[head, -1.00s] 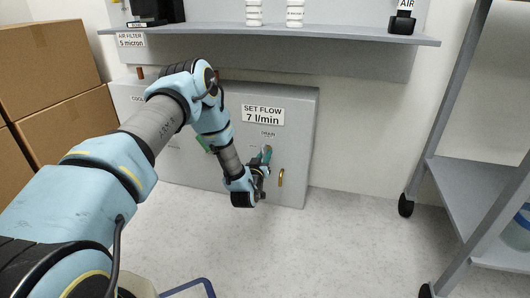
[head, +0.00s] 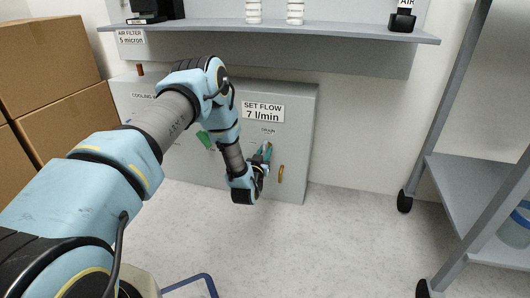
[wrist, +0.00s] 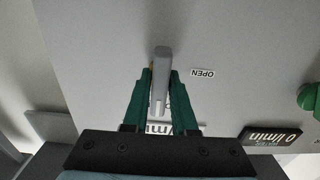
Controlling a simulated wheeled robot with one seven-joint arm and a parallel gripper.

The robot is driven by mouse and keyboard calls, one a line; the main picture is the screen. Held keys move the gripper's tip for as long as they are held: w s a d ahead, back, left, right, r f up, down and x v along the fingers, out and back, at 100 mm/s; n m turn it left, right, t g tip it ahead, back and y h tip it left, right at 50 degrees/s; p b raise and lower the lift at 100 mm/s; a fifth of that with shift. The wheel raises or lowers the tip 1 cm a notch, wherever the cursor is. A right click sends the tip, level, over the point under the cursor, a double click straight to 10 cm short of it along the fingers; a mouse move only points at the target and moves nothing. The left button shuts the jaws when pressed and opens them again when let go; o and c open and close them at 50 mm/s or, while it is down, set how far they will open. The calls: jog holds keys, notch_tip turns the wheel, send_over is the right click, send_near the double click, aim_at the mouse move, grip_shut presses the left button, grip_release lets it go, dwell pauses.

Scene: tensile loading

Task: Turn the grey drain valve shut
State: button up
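The grey drain valve shows in the wrist view as a grey lever handle (wrist: 161,75) standing out from the grey panel. An "OPEN" label (wrist: 202,73) is upside down to the right of the lever. In the head view my gripper (head: 264,153) is at the panel, just below the "DRAIN" label (head: 268,131). The valve is mostly hidden there by my fingers and wrist.
A brass-coloured part (head: 281,173) is on the panel just right of my gripper. A green handle (head: 205,139) is to the left; a dark flow display (wrist: 270,137) shows in the wrist view. A shelf (head: 300,32) overhangs the panel. A wheeled rack (head: 450,190) stands right; floor between is clear.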

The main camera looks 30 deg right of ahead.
jog(key=o, duration=0.4)
jog(key=shift+s, duration=0.1)
jog(key=p+v, duration=0.3)
jog(key=v, duration=0.7)
jog(key=shift+s+a+p, duration=0.25)
jog(key=shift+a+p, duration=0.05)
jog(key=shift+p, duration=0.05)
